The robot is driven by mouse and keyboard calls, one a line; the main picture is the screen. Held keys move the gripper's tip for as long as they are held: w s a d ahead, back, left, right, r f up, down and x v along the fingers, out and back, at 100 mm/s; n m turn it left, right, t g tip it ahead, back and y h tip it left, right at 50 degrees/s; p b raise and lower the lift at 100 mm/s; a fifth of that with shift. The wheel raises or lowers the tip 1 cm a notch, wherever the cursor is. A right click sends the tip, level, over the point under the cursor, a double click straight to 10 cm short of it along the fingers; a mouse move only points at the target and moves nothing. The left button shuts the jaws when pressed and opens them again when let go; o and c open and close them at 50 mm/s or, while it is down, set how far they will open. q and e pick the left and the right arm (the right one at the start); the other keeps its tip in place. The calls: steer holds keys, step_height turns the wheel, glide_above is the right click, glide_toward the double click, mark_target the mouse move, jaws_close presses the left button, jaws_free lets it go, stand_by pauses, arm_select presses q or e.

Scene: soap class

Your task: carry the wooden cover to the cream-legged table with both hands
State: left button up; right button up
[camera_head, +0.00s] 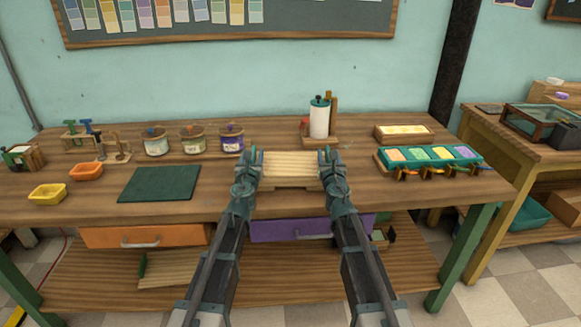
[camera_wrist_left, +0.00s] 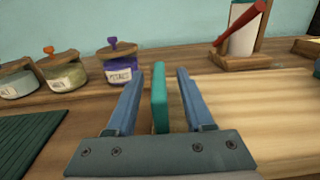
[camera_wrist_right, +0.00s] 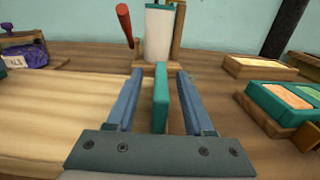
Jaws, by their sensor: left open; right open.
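The wooden cover (camera_head: 290,165) is a pale slatted board lying near the front middle of the green-legged table. It has a teal grip at each end. My left gripper (camera_head: 250,163) is at its left end, open, with its fingers on both sides of the left teal grip (camera_wrist_left: 160,98), gaps showing. My right gripper (camera_head: 330,161) is open the same way around the right teal grip (camera_wrist_right: 161,100). The cover's light wood also shows in the left wrist view (camera_wrist_left: 260,115) and the right wrist view (camera_wrist_right: 70,120). A side table (camera_head: 484,116) with yellowish legs stands at the right.
Behind the cover stand a paper roll holder (camera_head: 319,120) and labelled jars (camera_head: 193,142). A dark green mat (camera_head: 160,183) lies left. A teal tray of coloured blocks (camera_head: 430,157) and a wooden box (camera_head: 403,134) are right. A glass case (camera_head: 540,122) occupies the side table.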

arm_select(q)
jaws_close()
arm_select(e)
jaws_close()
stand_by(1.2)
